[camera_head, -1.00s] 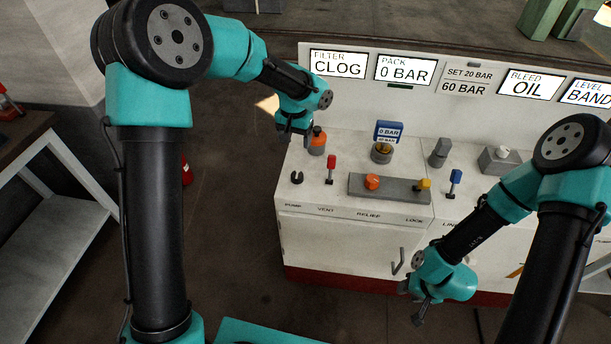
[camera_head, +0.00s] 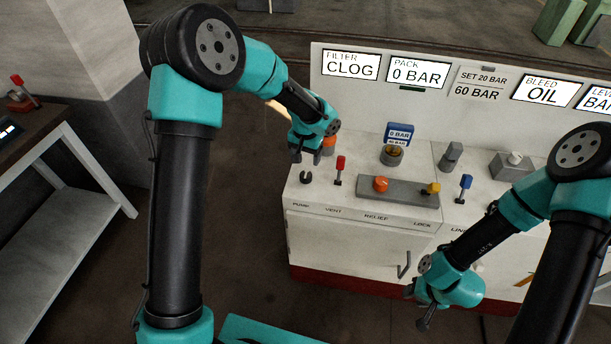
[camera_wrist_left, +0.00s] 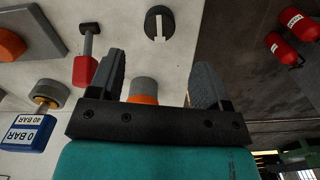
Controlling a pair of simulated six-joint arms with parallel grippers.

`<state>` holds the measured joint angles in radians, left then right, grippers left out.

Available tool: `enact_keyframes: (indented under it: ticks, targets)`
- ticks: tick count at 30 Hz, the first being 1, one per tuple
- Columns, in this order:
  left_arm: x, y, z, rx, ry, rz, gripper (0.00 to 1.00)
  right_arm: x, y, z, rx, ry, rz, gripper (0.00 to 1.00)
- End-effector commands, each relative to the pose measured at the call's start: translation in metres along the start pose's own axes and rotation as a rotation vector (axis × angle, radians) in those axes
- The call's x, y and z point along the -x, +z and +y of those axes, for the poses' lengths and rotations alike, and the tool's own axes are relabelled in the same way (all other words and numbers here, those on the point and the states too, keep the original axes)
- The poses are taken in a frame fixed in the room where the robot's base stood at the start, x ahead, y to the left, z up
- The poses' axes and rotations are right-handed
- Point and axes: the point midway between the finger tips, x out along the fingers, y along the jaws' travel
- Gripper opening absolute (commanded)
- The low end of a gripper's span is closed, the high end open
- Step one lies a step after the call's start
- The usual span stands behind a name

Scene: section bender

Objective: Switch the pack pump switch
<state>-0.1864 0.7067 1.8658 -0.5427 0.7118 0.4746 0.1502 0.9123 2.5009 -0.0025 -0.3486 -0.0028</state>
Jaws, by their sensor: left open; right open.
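The pump switch (camera_head: 306,176) is a dark round knob with a light slot, above the PUMP label at the bench top's left front corner. It also shows in the left wrist view (camera_wrist_left: 159,23), beyond the fingertips. My left gripper (camera_head: 303,152) is open and empty, held just behind and above the switch and apart from it. In the left wrist view its two fingers (camera_wrist_left: 157,78) are spread, with the grey and orange fitting (camera_wrist_left: 144,90) seen between them. My right gripper (camera_head: 424,312) is open, low in front of the cabinet. The PACK display (camera_head: 417,74) reads 0 BAR.
The red vent lever (camera_head: 340,168) stands right of the switch. Further right are an orange relief knob (camera_head: 381,184), a yellow lock knob (camera_head: 432,188) and a blue lever (camera_head: 465,186). A 0 BAR gauge (camera_head: 398,133) stands behind. Open floor lies left of the bench.

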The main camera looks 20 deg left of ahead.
Motion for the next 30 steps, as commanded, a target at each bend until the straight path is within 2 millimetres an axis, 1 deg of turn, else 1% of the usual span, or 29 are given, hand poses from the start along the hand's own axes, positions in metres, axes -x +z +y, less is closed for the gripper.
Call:
enact_keyframes:
  ticks: [1,3,12,15,21,29,30]
  targets:
    - [-0.01,0.001,0.0,0.001,0.0,-0.005,0.71,0.0,0.0,0.0,0.0,0.0,0.0,0.43]
    - [-0.022,0.001,0.0,-0.001,0.0,-0.005,0.71,0.0,0.0,0.0,0.0,0.0,0.0,0.43]
    - [-0.072,0.001,0.0,-0.001,0.001,-0.003,0.71,0.0,0.0,0.0,0.0,0.0,0.0,0.43]
    - [-0.085,0.001,0.0,-0.001,0.0,-0.003,0.71,0.0,0.0,0.0,0.0,0.0,0.0,0.43]
    - [-0.097,0.001,0.0,0.0,0.0,-0.002,0.71,0.0,0.0,0.0,0.0,0.0,0.0,0.43]
    - [-0.098,0.0,0.0,0.0,0.0,-0.001,0.71,0.0,0.0,0.0,0.0,0.0,0.0,0.43]
    - [-0.098,0.0,0.0,0.0,0.0,-0.001,0.68,0.0,0.0,0.0,0.0,0.0,0.0,0.43]
